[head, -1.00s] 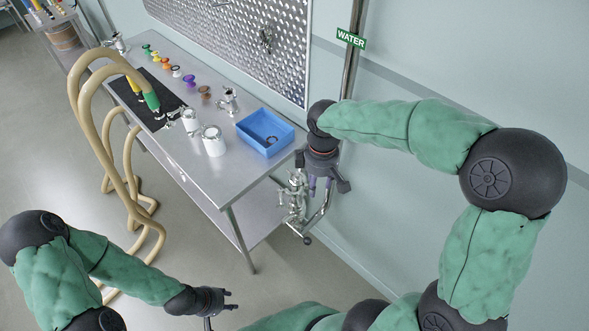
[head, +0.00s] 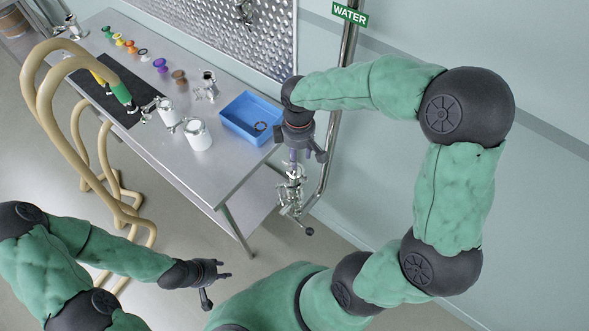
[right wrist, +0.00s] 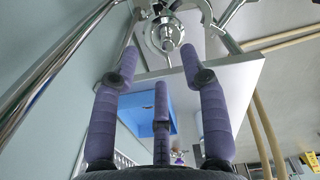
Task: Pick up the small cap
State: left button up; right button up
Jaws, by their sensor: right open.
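I cannot tell which piece is the small cap. A round steel end piece (right wrist: 165,32) shows beyond my fingers in the right wrist view, on the steel valve fitting. That fitting (head: 290,190) stands by the table's right end in the head view. My right gripper (head: 302,150) points down just above the fitting, its fingers spread and empty. Its purple fingers (right wrist: 160,85) frame the space below the round piece in the wrist view, apart from it. My left gripper (head: 222,274) is open and empty, low in front of the table.
A blue bin (head: 232,128) with a ring inside sits at the right end of the steel table (head: 165,155), close to my right gripper. A vertical pipe (head: 338,85) and wall are at right.

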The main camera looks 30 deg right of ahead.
aim_at(293, 174)
jog(key=f, duration=0.2)
jog(key=a+f, duration=0.1)
jog(key=f, duration=0.1)
jog(key=shift+f+b, duration=0.3)
jog(key=shift+b, duration=0.05)
jog(key=shift+d+f, duration=0.1)
jog(key=shift+f, duration=0.35)
grip_shut()
